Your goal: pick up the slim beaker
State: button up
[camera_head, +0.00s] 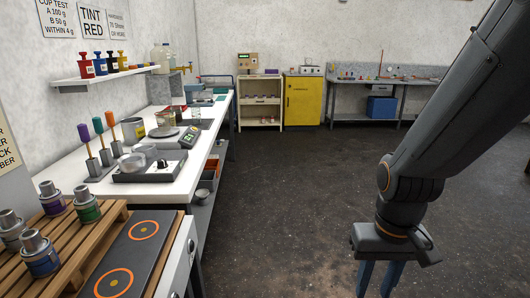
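I cannot single out the slim beaker with certainty. A small clear vessel (196,113) stands on the white bench (205,128) beyond the scale, but it is too small to tell whether it is slim. My gripper (379,281) hangs at the lower right over the dark floor, pointing down, well to the right of the bench. Its two blue fingers are apart with nothing visible between them. Their tips are near or past the bottom edge of the picture.
A wooden rack (75,262) with several paint cans and a black panel with orange rings (130,258) are at the near left. Several upright tools (90,150) and a scale (155,165) stand on the bench. A yellow cabinet (303,100) is at the back. The middle floor is clear.

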aim_at(195, 109)
jog(key=u, duration=0.15)
jog(key=i, duration=1.7)
jog(key=u, duration=0.7)
jog(key=i, duration=1.4)
jog(key=u, duration=0.5)
